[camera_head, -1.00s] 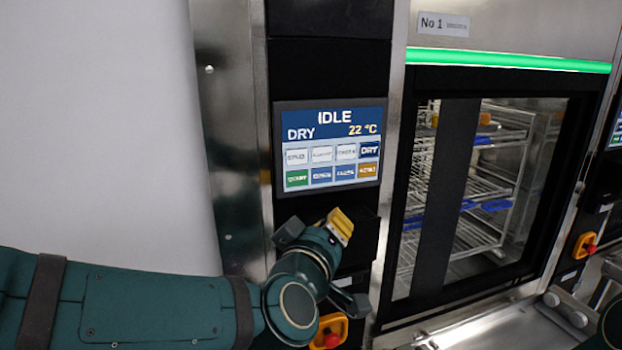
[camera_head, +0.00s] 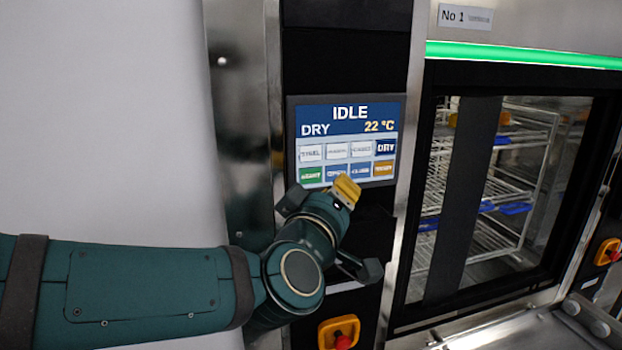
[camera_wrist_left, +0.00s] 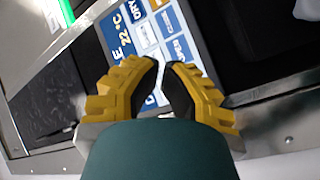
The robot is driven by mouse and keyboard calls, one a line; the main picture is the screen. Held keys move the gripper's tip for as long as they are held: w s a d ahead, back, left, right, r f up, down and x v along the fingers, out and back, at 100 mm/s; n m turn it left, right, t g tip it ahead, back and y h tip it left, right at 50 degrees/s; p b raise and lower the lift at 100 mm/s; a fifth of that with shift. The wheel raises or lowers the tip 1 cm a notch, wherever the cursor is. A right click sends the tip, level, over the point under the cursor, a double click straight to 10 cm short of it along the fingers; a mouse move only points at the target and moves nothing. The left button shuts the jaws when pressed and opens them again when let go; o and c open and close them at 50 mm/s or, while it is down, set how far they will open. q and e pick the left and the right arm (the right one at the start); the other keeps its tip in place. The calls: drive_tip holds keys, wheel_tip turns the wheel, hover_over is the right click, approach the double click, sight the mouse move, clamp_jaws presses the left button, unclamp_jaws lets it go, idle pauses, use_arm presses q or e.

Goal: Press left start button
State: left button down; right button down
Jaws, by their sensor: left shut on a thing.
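The left control screen (camera_head: 346,142) shows IDLE, DRY and 22 °C above two rows of buttons. The green start button (camera_head: 311,174) is at the left of its lower row. My left gripper (camera_head: 346,190) has its yellow fingertips at the screen's lower edge, right of and a little below the green button. In the left wrist view the gripper (camera_wrist_left: 163,68) has its fingers drawn together, with no held object visible between them. The screen (camera_wrist_left: 150,35) lies beyond them, and the green button cannot be made out there. Contact with the screen cannot be told. My right gripper is not in view.
A red emergency knob on a yellow base (camera_head: 339,332) sits below the screen. The washer's glass door (camera_head: 520,190) with racks inside is to the right, under a green light strip (camera_head: 520,54). A blank pale wall (camera_head: 100,120) is at left.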

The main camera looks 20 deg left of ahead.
sight(331, 168)
use_arm(q)
drive_tip(key=w+a, duration=0.1)
drive_tip(key=w+a+b, duration=0.1)
drive_tip(key=w, duration=0.1)
drive_tip(key=w+a, duration=0.1)
drive_tip(key=shift+w+f+b, duration=0.1)
drive_tip(key=shift+w+b, duration=0.2)
drive_tip(key=shift+w+a, duration=0.1)
drive_tip(key=shift+a, duration=0.05)
drive_tip(key=c, duration=1.7)
unclamp_jaws()
clamp_jaws()
drive_tip(key=shift+w+a, duration=0.1)
drive_tip(key=shift+w, duration=0.05)
drive_tip(key=shift+w+a+b, duration=0.15)
drive_tip(key=shift+w+b, duration=0.1)
drive_tip(key=shift+b, duration=0.05)
